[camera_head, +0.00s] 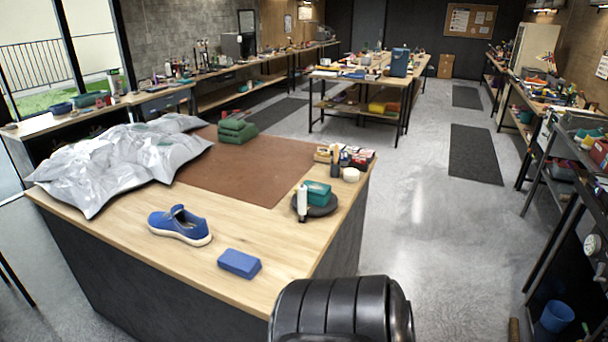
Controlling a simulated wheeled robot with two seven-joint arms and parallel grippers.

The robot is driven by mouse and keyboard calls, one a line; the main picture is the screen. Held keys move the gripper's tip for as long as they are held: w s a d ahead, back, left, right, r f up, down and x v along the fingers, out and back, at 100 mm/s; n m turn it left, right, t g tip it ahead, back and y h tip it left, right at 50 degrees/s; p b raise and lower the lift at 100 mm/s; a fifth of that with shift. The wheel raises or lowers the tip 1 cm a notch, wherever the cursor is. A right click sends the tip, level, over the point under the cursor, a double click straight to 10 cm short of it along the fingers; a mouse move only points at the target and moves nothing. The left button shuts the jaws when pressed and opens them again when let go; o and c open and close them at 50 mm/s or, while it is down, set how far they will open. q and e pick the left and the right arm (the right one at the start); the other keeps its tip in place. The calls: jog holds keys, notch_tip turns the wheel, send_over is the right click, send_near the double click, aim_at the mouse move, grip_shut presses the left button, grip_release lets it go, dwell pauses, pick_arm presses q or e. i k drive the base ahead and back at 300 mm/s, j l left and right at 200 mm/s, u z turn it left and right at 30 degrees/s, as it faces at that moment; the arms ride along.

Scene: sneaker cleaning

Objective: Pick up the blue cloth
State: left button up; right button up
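A blue folded, block-like cloth (239,263) lies on the bare wood near the front edge of the workbench (130,245). A blue sneaker (180,225) with a white sole stands behind it and to the left, apart from it. Neither of my grippers shows in the head view, so their state is hidden.
A brown mat (240,165) bears folded green cloths (237,131). A dark round tray (322,210) with a teal box (317,192) and white bottle (302,203) stands right. Wood around the cloth is clear.

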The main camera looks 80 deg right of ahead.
aim_at(244, 265)
jog(key=l+z, duration=0.15)
jog(key=z, duration=1.75)
jog(key=l+u, duration=0.1)
jog(key=u, duration=2.1)
jog(key=z, duration=2)
jog(key=j+z, duration=0.15)
jog(key=z, duration=0.2)
